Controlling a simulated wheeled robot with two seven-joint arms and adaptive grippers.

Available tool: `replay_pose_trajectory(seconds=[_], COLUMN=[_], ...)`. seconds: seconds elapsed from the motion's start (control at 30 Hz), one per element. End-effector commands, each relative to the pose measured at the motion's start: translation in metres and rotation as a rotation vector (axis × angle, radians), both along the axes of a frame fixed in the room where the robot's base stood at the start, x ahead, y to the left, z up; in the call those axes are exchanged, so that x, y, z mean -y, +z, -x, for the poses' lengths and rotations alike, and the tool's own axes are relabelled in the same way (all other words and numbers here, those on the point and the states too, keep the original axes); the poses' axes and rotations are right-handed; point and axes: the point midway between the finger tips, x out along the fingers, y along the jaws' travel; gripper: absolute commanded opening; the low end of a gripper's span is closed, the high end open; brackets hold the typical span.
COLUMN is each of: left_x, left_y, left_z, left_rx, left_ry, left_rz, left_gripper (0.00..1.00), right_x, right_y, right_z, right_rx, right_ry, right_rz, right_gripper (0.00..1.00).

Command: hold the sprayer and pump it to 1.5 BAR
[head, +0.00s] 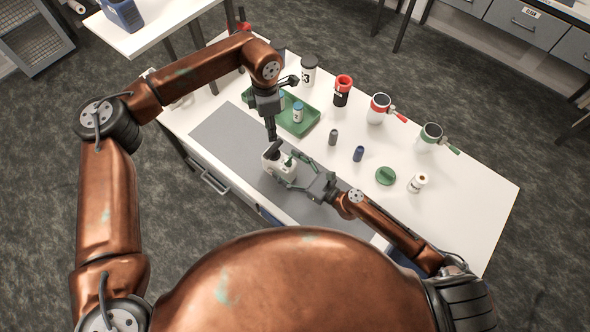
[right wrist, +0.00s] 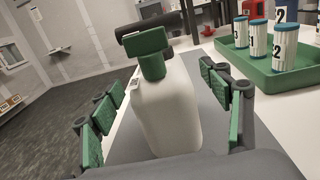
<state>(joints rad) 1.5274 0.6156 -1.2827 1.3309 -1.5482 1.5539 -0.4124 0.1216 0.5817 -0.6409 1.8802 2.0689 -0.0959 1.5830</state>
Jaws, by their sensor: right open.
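The sprayer (head: 279,168), a white bottle with a dark top, stands on the grey mat (head: 232,138). In the right wrist view the sprayer (right wrist: 168,112) shows a green collar and a black crosswise handle; no pressure reading is visible. My right gripper (head: 287,168) is open, with its green-padded fingers on either side of the bottle. The right wrist view shows gaps between these fingers (right wrist: 165,115) and the bottle. My left gripper (head: 271,137) points down just above the sprayer's top, its fingers together. I cannot tell whether it touches the handle.
A green tray (head: 308,125) with small bottles lies behind the sprayer. Farther back are a white jar (head: 308,70), a red-topped container (head: 343,90) and two handled cups (head: 378,108), (head: 429,137). A green lid (head: 385,176) lies right.

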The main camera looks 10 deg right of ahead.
Motion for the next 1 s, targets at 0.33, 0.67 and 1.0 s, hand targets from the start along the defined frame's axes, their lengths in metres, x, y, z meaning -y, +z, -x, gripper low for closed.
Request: replay_pose_trajectory(seconds=[0.33, 0.67, 1.0], left_x=[0.000, 0.000, 0.000], left_y=[0.000, 0.000, 0.000], left_z=[0.000, 0.000, 0.000], left_rx=[0.000, 0.000, 0.000], left_ry=[0.000, 0.000, 0.000], left_rz=[0.000, 0.000, 0.000], left_gripper=[0.29, 0.29, 0.29], right_x=[-0.027, -0.029, -0.028], right_y=[0.000, 0.000, 0.000], right_z=[-0.024, -0.026, -0.026], right_rx=[0.000, 0.000, 0.000], right_ry=[0.000, 0.000, -0.001], right_rz=[0.000, 0.001, 0.001], right_gripper=[0.71, 0.69, 0.46])
